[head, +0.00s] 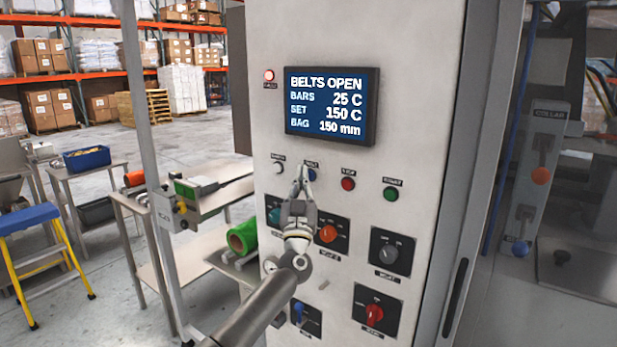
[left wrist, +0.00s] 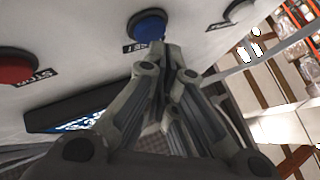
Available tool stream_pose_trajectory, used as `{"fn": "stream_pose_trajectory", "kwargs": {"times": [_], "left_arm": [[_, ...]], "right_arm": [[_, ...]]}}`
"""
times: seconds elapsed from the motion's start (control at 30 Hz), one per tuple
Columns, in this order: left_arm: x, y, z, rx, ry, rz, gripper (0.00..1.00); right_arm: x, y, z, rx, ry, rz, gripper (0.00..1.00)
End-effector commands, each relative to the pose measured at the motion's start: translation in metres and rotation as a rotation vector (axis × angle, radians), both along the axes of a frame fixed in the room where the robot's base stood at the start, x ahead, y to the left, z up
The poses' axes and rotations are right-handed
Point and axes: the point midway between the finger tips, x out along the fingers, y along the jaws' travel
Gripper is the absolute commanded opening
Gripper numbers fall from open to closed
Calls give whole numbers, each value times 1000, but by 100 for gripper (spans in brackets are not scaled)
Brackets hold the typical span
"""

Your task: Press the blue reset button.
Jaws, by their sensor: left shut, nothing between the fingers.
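The blue reset button (head: 311,175) is on the pale control panel, in the row of round buttons below the display. My left gripper (head: 302,170) is in front of the panel, its fingertips just left of the button and partly over its label. In the left wrist view the blue button (left wrist: 147,27) is large, with a label beside it partly hidden by the fingers. My left gripper (left wrist: 168,48) shows there shut and empty, its tips at the button's edge. I cannot tell whether they touch it. My right gripper is not in view.
A white button (head: 278,168) sits left, a red button (head: 348,184) and a green button (head: 390,194) right. The display (head: 330,106) above reads "BELTS OPEN". Rotary knobs, such as the orange one (head: 328,234), are below. A steel table (head: 215,196) stands left of the panel.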

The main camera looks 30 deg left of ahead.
Motion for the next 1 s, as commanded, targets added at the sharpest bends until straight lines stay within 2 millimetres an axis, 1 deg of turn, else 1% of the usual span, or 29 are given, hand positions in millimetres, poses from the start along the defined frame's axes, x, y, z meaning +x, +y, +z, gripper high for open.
{"fn": "stream_pose_trajectory", "kwargs": {"times": [1.0], "left_arm": [[9,-1,0,-1,-1,0,0]], "right_arm": [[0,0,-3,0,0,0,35]]}}
